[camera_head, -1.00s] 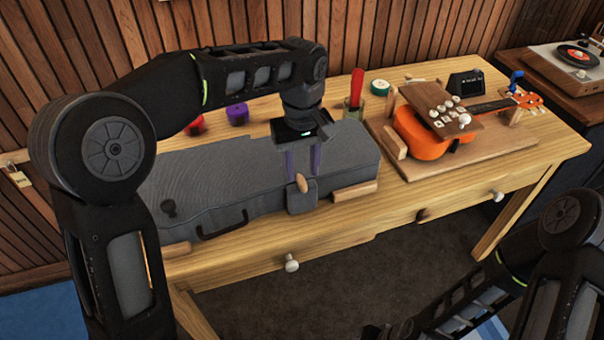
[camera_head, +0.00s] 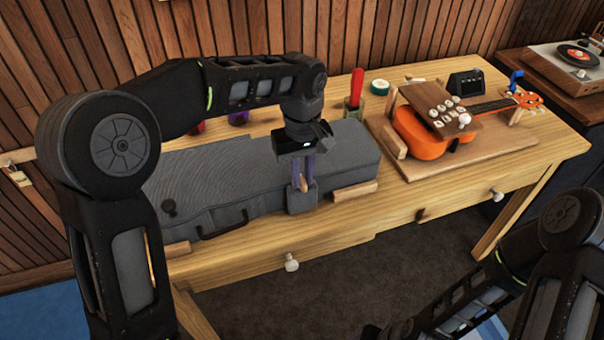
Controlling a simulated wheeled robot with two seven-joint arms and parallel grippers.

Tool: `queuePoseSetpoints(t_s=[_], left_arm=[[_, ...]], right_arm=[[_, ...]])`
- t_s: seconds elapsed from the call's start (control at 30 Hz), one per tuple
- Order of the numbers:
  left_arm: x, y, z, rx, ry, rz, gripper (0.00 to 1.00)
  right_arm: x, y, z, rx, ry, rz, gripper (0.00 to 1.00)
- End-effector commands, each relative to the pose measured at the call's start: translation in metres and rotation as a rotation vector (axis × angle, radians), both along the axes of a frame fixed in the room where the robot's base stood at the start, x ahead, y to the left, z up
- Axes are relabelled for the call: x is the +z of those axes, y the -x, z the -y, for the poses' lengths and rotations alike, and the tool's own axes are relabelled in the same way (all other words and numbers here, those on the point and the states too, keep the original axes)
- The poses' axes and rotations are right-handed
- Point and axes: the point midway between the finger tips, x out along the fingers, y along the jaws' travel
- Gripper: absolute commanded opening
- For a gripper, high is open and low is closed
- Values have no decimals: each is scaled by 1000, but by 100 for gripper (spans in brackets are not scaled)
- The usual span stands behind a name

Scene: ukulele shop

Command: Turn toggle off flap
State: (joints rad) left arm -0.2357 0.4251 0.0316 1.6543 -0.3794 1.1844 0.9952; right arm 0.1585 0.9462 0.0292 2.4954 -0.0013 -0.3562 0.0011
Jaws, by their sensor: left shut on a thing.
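A grey fabric case (camera_head: 245,165) lies on the wooden workbench, its handle on the near side. A small grey flap (camera_head: 302,203) hangs over its near edge, with a wooden toggle (camera_head: 304,187) at its upper part. My left gripper (camera_head: 303,184) reaches down from above, its purple fingers shut on the toggle and partly hiding it. The toggle looks roughly upright, in line with the fingers; its exact angle is hard to tell. My right arm shows at the lower right, but its fingertips are not visible.
Wooden blocks (camera_head: 355,191) sit along the case's near edge. An orange ukulele (camera_head: 425,145) rests on a board (camera_head: 450,160) to the right. The bench front has knobs (camera_head: 291,262).

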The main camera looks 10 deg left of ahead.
Motion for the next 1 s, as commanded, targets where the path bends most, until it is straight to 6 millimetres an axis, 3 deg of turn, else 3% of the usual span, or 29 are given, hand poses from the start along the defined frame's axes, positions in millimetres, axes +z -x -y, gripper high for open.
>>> queuePoseSetpoints(t_s=[0.57, 1.0], left_arm=[[0, 0, 0, -19, 0, 0, 0], [1, 0, 0, -242, 0, 0, 0]], right_arm=[[1, 0, 0, 0, 0, 0, 36], [6, 0, 0, 0, 0, 0, 36]])
